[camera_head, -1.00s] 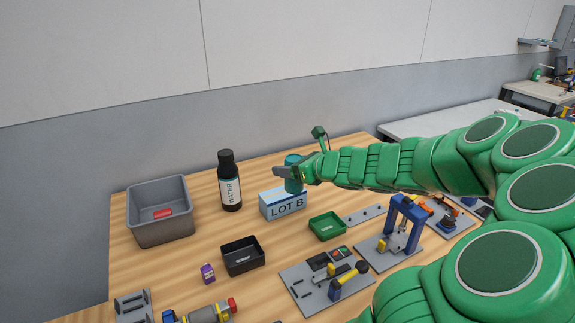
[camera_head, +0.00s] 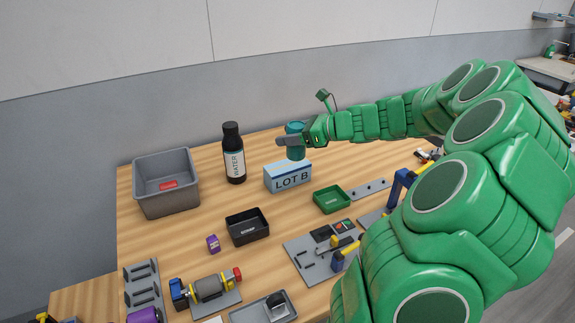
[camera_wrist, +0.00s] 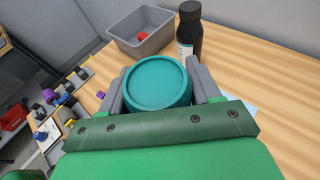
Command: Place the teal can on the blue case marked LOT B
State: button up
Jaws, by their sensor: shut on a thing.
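The teal can (camera_head: 297,153) is upright between the fingers of my gripper (camera_head: 291,141), which is shut on it. In the wrist view the can's round lid (camera_wrist: 157,87) sits between the two grey fingers. The blue case marked LOT B (camera_head: 288,178) stands on the table just below the can in the head view. The can's base appears near the back edge of the case's top; I cannot tell if it touches. A sliver of the case (camera_wrist: 241,106) shows beside the right finger in the wrist view.
A black water bottle (camera_head: 233,155) stands just left of the case. A grey bin (camera_head: 168,196) with a red item is further left. A green tray (camera_head: 331,200) and black tray (camera_head: 247,228) lie in front. Fixtures and parts crowd the table's front.

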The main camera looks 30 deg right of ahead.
jog(key=shift+w+f, duration=0.2)
jog(key=shift+w, duration=0.2)
jog(key=shift+w+d+f, duration=0.65)
jog(key=shift+w+f, duration=1.45)
jog(key=shift+w+d+f, duration=0.65)
jog(key=shift+w+f, duration=1.4)
jog(key=shift+w, duration=0.05)
jog(key=shift+w+d+f, duration=0.65)
jog(key=shift+w+f, duration=1.45)
jog(key=shift+f, duration=0.1)
jog(key=o, duration=1.4)
jog(key=shift+c, duration=0.2)
